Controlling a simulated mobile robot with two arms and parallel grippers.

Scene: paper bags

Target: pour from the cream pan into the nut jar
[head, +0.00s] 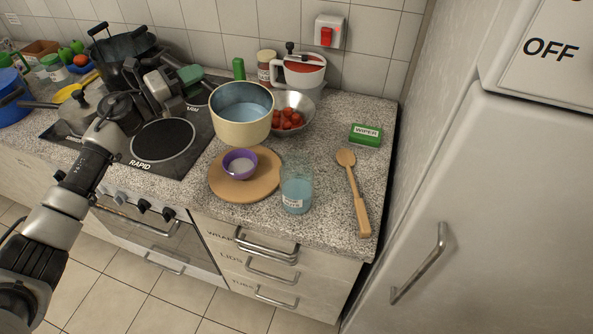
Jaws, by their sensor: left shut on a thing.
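The cream pan (240,131) is upright or nearly so, with pale blue contents inside. It appears to be held above the counter, behind the round board. My left gripper (190,84) is at the pan's left side, shut on its handle; the fingers hide most of the grip. The nut jar (297,184) is clear glass with a small white label and stands upright on the counter, right of the board. Blue liquid fills its lower part. The pan is up and left of the jar in the picture, apart from it. My right gripper is out of view.
A purple bowl (240,172) sits on a round wooden board (225,191). A wooden spoon (357,195) and a green wiper box (365,135) lie to the right. The hob (163,140) is left; the fridge (480,200) bounds the right.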

